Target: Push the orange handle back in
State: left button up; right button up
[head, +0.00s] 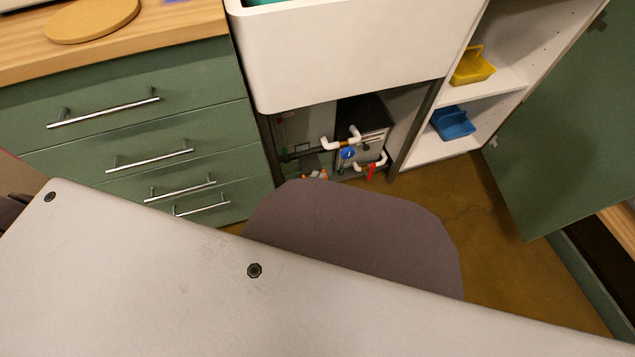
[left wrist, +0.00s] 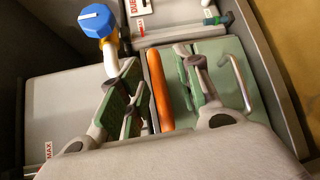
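In the left wrist view the orange handle (left wrist: 161,92) is a long bar standing out between the two fingers of my left gripper (left wrist: 157,84). The fingers have green pads, and gaps show between the pads and the bar on both sides. The gripper is open around the handle; I cannot tell how deep the fingers reach. In the head view only small orange bits show low in the sink cabinet, above my grey arm, too small to tell apart. My right gripper is in neither view.
A blue knob (left wrist: 95,20) on pipework stands close by; it also shows in the head view (head: 347,154). A red valve lever (head: 371,172) hangs to its right. The white sink (head: 350,55) overhangs the cabinet. Green drawers (head: 130,110) stand left; an open green door (head: 570,130) stands right.

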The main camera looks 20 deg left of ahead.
pick_arm(q)
jog(key=shift+w, duration=0.1)
jog(key=shift+c, duration=0.2)
grip_shut()
jog(key=shift+a, duration=0.1)
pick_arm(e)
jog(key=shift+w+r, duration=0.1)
